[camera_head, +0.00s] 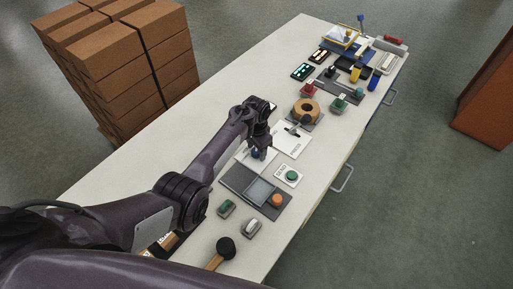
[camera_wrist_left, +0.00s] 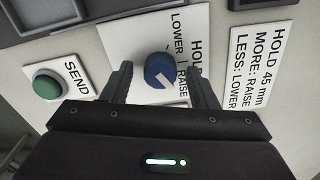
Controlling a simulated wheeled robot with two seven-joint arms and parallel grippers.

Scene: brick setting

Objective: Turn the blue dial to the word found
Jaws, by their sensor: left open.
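The blue dial (camera_wrist_left: 160,70) sits on a white plate (camera_wrist_left: 122,30) printed with HOLD, LOWER and RAISE. A short white line slants across its face; I cannot tell which word it points to. My left gripper (camera_wrist_left: 161,80) is open, with one finger on each side of the dial; I cannot tell whether they touch it. In the head view, the dial (camera_head: 257,154) shows just under the left gripper (camera_head: 259,143). A white card (camera_wrist_left: 262,62) beside the plate reads HOLD 45 mm, MORE: RAISE, LESS: LOWER. My right gripper is not in view.
A green SEND button (camera_wrist_left: 47,86) stands beside the dial plate. A round brown part (camera_head: 306,107) and several coloured items lie farther along the bench (camera_head: 125,165).

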